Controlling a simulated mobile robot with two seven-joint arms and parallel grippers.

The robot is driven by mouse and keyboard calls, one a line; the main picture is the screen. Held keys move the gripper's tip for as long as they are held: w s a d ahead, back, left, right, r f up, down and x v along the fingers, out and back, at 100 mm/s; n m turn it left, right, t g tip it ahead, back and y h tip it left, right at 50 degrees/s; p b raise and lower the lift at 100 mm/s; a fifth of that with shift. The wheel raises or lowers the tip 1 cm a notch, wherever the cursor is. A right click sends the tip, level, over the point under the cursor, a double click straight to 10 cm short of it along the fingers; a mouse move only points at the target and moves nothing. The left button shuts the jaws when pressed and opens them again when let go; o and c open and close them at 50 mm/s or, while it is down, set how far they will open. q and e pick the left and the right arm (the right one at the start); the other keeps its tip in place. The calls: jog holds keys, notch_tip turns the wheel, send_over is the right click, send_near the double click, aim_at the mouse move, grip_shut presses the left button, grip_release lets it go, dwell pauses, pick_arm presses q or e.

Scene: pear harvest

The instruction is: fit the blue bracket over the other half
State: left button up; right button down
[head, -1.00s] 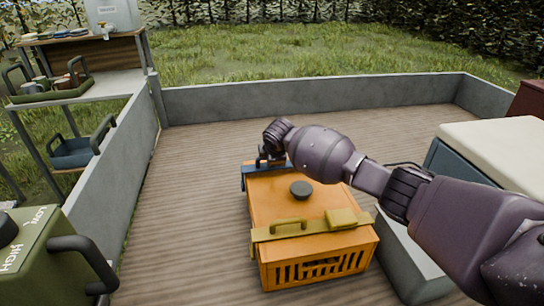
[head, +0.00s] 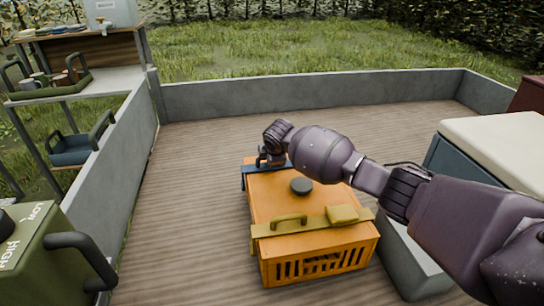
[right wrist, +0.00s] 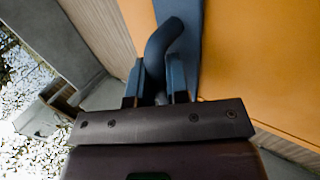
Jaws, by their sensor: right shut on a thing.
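The blue bracket (head: 251,172) lies across the far end of the orange crate's lid (head: 312,206). My right gripper (head: 271,158) is above the bracket and shut on its curved handle. In the right wrist view, the blue handle (right wrist: 165,38) runs between the two fingers (right wrist: 158,92), and the bracket's flat bar (right wrist: 188,35) lies alongside the orange surface. A yellow bracket (head: 310,226) with its own handle lies across the near end of the crate. The bracket's far side is hidden, so I cannot tell how it seats. My left gripper is not in view.
A green box (head: 35,255) is at the near left and a blue box with a pale lid (head: 500,145) at the right. Low grey walls (head: 310,97) edge the floor. The plank floor left of the crate is clear.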

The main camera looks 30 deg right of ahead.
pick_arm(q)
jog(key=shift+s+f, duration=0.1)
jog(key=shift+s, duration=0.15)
pick_arm(e)
jog(key=c, duration=1)
grip_release()
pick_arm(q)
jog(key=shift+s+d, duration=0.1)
pick_arm(e)
jog(key=shift+f, duration=0.1)
jog(key=p+v, duration=0.1)
jog(key=v, duration=0.3)
jog(key=shift+w+p, duration=0.25)
jog(key=shift+p, duration=0.1)
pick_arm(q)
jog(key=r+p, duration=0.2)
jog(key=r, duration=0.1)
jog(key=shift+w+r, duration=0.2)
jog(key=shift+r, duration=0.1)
pick_arm(e)
jog(key=v, duration=0.7)
jog(key=shift+s, duration=0.2)
jog(key=shift+s+f, duration=0.1)
